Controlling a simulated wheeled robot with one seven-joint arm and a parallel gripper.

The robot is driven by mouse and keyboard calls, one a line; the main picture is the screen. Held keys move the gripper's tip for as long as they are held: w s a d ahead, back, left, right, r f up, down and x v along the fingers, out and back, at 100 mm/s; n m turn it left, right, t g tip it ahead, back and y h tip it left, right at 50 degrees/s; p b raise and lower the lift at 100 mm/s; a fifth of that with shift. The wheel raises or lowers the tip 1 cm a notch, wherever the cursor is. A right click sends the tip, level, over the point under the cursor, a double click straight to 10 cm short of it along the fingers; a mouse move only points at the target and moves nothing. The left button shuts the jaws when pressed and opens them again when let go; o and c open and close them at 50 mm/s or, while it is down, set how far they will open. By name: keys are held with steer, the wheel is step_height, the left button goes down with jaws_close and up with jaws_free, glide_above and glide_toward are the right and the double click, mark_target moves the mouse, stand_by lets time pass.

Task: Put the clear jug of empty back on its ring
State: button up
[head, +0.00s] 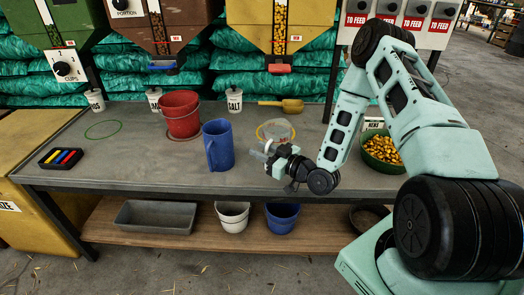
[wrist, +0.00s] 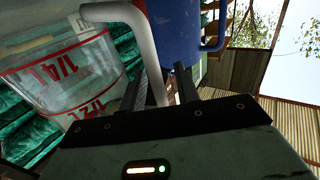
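The clear jug (head: 279,129) is at the middle right of the bench, partly hidden behind my gripper (head: 277,160). In the wrist view the clear jug (wrist: 60,75) has red measure marks and looks empty. Its pale handle (wrist: 148,45) runs between the two fingers of my gripper (wrist: 160,82). A gap shows between the handle and the right finger, so the gripper looks open around it. A yellow ring (head: 259,130) shows at the jug; I cannot tell whether the jug stands inside it. A thin green ring (head: 103,130) lies bare at the bench's left.
A blue jug (head: 218,146) stands just left of my gripper. A red bucket (head: 180,116), white pots, a yellow scoop (head: 281,105) and a green bowl of corn (head: 382,151) are on the bench (head: 120,165). Hoppers hang above.

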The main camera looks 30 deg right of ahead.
steer(key=v, duration=1.2)
steer(key=w+a+r+n+g+h, duration=0.1)
steer(key=a+r+n+g, duration=0.1)
steer(key=a+g, duration=0.45)
steer(key=w+a+r+n+g+h, duration=0.1)
steer(key=w+a+r+n+g, duration=0.2)
steer(key=a, duration=0.6)
steer(key=s+a+r+g+h, duration=0.1)
steer(key=s+a+r+g, duration=0.1)
steer(key=s, duration=0.6)
steer(key=s+a+r+m+g+h, duration=0.1)
steer(key=s+a+r+g, duration=0.2)
steer(key=s, duration=0.5)
steer(key=s+a+r+g+h, duration=0.1)
steer(key=s+a+r, duration=0.3)
steer(key=s, duration=0.4)
steer(key=shift+r+m+g+h, duration=0.4)
steer(key=shift+r+g, duration=0.25)
steer(key=shift+r, duration=0.05)
steer(key=shift+a+r, duration=0.1)
steer(key=shift+a, duration=0.05)
